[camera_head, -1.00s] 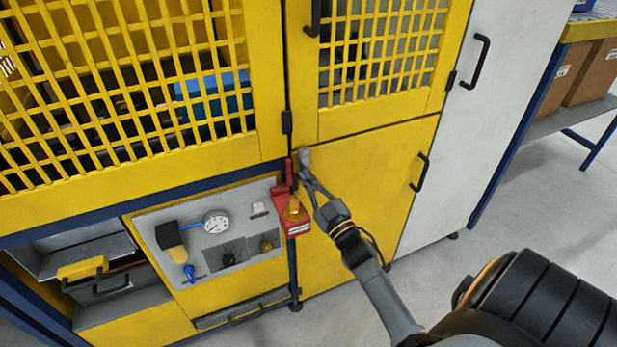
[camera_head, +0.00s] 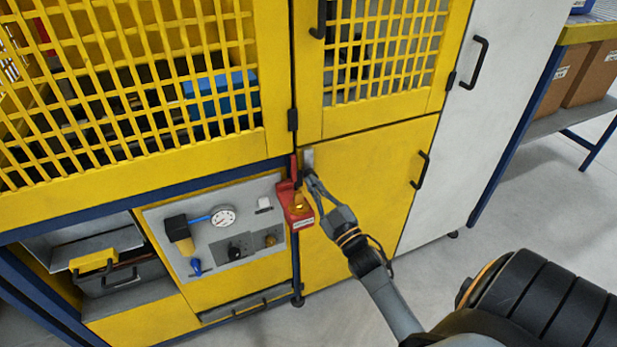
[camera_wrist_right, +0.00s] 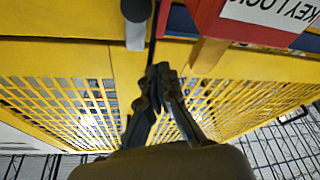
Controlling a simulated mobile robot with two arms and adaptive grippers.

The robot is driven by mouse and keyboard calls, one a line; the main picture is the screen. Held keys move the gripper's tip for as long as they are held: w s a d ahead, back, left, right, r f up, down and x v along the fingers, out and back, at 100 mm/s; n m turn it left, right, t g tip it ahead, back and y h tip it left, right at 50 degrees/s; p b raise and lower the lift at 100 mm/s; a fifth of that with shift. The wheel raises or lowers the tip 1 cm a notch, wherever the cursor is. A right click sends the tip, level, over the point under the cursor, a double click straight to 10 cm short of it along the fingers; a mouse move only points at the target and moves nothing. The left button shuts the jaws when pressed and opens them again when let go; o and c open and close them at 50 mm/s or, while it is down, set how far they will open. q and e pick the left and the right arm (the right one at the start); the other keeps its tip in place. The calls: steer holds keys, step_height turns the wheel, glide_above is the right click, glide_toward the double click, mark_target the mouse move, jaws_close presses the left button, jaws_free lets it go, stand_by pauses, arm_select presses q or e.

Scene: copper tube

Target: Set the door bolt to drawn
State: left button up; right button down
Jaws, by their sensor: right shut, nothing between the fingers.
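The door bolt appears as a small grey upright piece (camera_head: 308,159) at the top left corner of the lower yellow door (camera_head: 365,185), next to the dark gap of the frame. In the right wrist view a grey rounded piece (camera_wrist_right: 136,35), likely the same bolt, hangs at the top beside the gap. My right gripper (camera_head: 309,178) is just below the bolt, its fingers together and empty. The wrist view shows its fingertips (camera_wrist_right: 158,76) together, apart from the grey piece. Whether the fingers touch the bolt in depth is hard to tell. My left gripper is out of view.
A red key-lock box (camera_head: 298,208) with a brass-coloured part sits just left of my fingers; it also shows in the wrist view (camera_wrist_right: 262,22). A gauge panel (camera_head: 225,232) is further left. A black door handle (camera_head: 421,170) sticks out at right. The floor in front is clear.

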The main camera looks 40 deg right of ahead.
steer(key=v, duration=0.5)
steer(key=shift+s+d+f+b, duration=0.15)
steer(key=shift+s+d+b, duration=0.1)
steer(key=shift+b, duration=0.1)
